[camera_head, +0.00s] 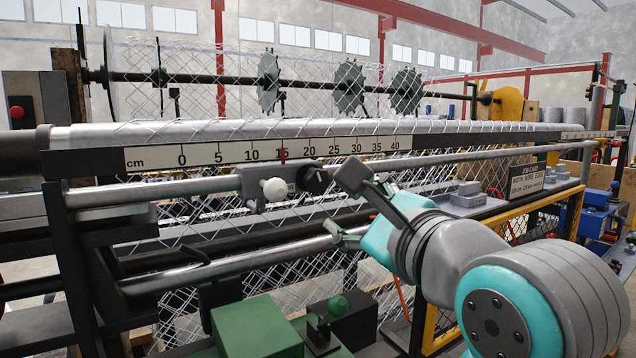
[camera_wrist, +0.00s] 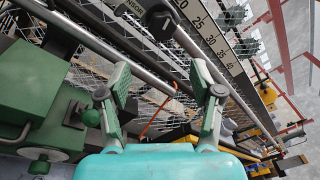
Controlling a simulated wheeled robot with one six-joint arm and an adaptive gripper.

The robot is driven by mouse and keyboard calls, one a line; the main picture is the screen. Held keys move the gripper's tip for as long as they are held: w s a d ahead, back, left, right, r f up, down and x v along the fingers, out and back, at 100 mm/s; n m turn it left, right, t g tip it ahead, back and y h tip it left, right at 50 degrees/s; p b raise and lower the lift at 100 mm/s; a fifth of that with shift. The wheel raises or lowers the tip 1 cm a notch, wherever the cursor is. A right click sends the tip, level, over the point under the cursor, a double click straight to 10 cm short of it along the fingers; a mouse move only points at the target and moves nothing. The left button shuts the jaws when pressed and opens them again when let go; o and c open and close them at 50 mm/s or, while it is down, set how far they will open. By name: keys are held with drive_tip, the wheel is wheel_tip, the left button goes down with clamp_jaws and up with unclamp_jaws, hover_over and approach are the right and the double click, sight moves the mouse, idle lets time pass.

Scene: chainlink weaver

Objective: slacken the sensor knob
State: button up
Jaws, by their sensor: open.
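A grey sensor block (camera_head: 250,186) sits on the upper metal rail below the scale. It carries a round white knob (camera_head: 274,189) and a black knob (camera_head: 315,180) at its right end; I cannot tell which is the sensor knob. A red pointer (camera_head: 283,155) stands near 15 on the scale. The black knob also shows near the top of the wrist view (camera_wrist: 161,24). My gripper (camera_head: 345,204) is open and empty, to the right of and below the black knob, apart from it. In the wrist view its fingers (camera_wrist: 160,76) are spread wide, with the rail beyond them.
A cm scale (camera_head: 230,151) runs above the rail (camera_head: 440,160). A lower rail (camera_head: 200,271) passes below, with chainlink mesh behind. A green machine (camera_head: 256,327) with a green ball knob (camera_head: 338,305) stands below left of the arm. A sign (camera_head: 527,180) is at right.

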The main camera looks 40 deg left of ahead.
sight(321, 182)
drive_tip(key=x, duration=0.3)
drive_tip(key=r+x, duration=0.1)
drive_tip(key=x, duration=0.6)
drive_tip(key=shift+s+a+r, duration=0.15)
drive_tip(key=shift+a+r, duration=0.1)
drive_tip(key=shift+a, duration=0.3)
drive_tip(key=c, duration=1.1)
drive_tip(key=shift+c, duration=0.2)
